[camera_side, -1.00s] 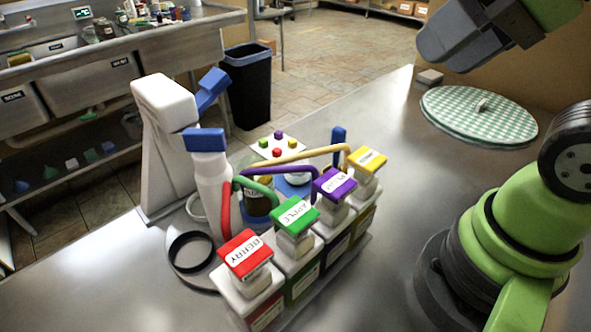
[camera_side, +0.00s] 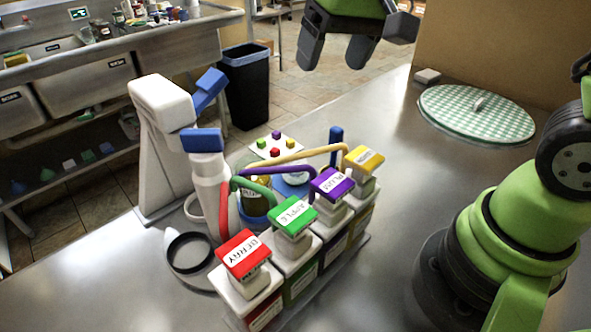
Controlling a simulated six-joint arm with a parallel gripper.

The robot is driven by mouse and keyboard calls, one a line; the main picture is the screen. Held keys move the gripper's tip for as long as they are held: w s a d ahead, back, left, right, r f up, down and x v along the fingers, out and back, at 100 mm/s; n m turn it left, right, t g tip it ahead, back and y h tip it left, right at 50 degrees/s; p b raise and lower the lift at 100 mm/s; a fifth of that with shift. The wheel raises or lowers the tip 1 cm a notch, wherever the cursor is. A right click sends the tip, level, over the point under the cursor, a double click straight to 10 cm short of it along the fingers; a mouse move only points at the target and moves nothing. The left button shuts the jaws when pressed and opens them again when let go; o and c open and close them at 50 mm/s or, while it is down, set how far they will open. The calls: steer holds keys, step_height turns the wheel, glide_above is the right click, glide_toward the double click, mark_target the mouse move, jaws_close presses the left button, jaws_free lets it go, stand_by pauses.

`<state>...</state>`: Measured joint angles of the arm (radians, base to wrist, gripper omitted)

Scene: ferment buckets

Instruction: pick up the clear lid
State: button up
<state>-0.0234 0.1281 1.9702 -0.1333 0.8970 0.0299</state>
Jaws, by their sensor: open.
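A round green-and-white checkered disc (camera_side: 440,112) lies flat on the steel table at the upper right. A small pale knob (camera_side: 479,103) stands up near its middle. This looks like the clear lid lying over a checkered cloth, but its see-through edge is hard to make out. My gripper (camera_side: 336,62) is at the top, left of the disc and above the table's height. Its two dark fingers point down, apart and empty.
Several pump bottles with colored caps (camera_side: 244,252) stand in a row at the table's front middle. A white dispenser (camera_side: 160,140) and a black ring (camera_side: 187,253) are left of them. A small grey block (camera_side: 427,76) sits behind the disc. The table between the bottles and disc is clear.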

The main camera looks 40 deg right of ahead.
steer(key=w+f+g, duration=0.1)
steer(key=w+f, duration=0.1)
steer(key=f, duration=0.4)
steer(key=w+f+g, duration=0.1)
steer(key=w+f, duration=0.1)
steer(key=f, duration=0.4)
steer(key=w+f+g, duration=0.1)
steer(key=w+f, duration=0.2)
steer(key=f, duration=0.4)
steer(key=shift+w+d+n+h, duration=0.1)
steer(key=shift+d+n+h, duration=0.1)
steer(key=shift+n+h, duration=0.2)
steer(key=f, duration=0.5)
steer(key=shift+w+f, duration=0.2)
steer(key=shift+f, duration=0.15)
steer(key=c, duration=1)
